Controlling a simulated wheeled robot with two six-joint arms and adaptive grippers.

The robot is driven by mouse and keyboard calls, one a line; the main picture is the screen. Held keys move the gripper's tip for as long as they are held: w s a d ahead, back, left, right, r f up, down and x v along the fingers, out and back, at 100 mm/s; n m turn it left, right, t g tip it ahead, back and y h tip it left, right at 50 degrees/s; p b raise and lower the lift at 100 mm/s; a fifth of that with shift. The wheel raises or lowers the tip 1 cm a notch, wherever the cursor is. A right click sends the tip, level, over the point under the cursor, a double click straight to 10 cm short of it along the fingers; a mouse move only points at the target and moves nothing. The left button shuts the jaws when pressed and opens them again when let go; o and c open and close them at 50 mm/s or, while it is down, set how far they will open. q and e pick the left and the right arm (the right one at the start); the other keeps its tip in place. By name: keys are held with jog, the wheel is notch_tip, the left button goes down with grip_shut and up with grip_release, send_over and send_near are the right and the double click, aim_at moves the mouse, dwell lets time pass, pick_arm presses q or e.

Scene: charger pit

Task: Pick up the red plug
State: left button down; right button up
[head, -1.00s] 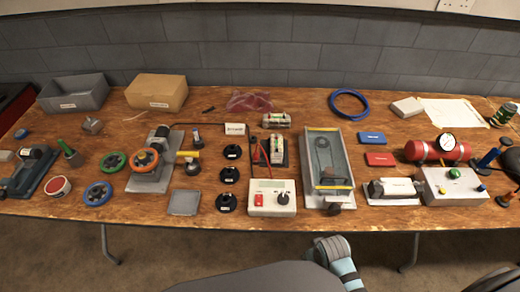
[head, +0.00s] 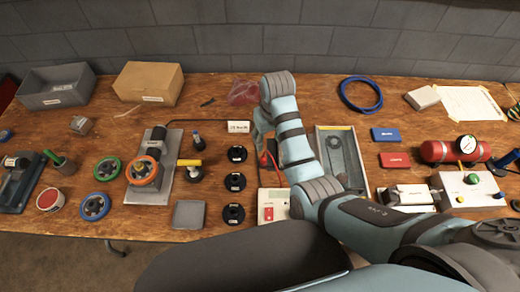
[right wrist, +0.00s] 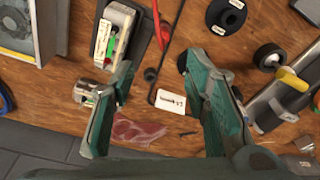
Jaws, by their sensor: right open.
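A slim red piece, which looks like the red plug (right wrist: 165,32), lies beside a black-based device (right wrist: 118,40) with green and white parts, just beyond my fingertips in the right wrist view. In the head view the red piece (head: 262,160) shows in part, left of my right forearm, which hides the device. My right gripper (right wrist: 156,66) is open and empty above the table, its two teal fingers well apart. In the head view the gripper (head: 262,135) is partly hidden by its own arm. My left gripper is not in view.
A white label block (head: 238,127) and black round sockets (head: 234,182) stand left of my right gripper. A white control box (head: 273,207) is in front. A tray (head: 340,150) lies to the right. A crumpled red bag (head: 243,92) lies behind.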

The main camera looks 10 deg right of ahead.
jog(key=b, duration=0.2)
send_over(264, 158)
jog(key=s, duration=0.2)
notch_tip(264, 158, down, 7)
jog(key=f+b, duration=0.1)
jog(key=f, duration=0.1)
jog(key=w+f, duration=0.1)
jog(key=f, duration=0.1)
jog(key=w+f+b, duration=0.1)
jog(key=f, duration=0.1)
jog(key=shift+w+b, duration=0.1)
jog(key=shift+b, duration=0.2)
jog(key=shift+r, duration=0.1)
jog(key=shift+c, duration=0.6)
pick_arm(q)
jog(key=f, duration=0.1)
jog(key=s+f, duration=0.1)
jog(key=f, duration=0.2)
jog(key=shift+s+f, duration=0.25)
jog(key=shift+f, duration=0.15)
pick_arm(e)
grip_shut()
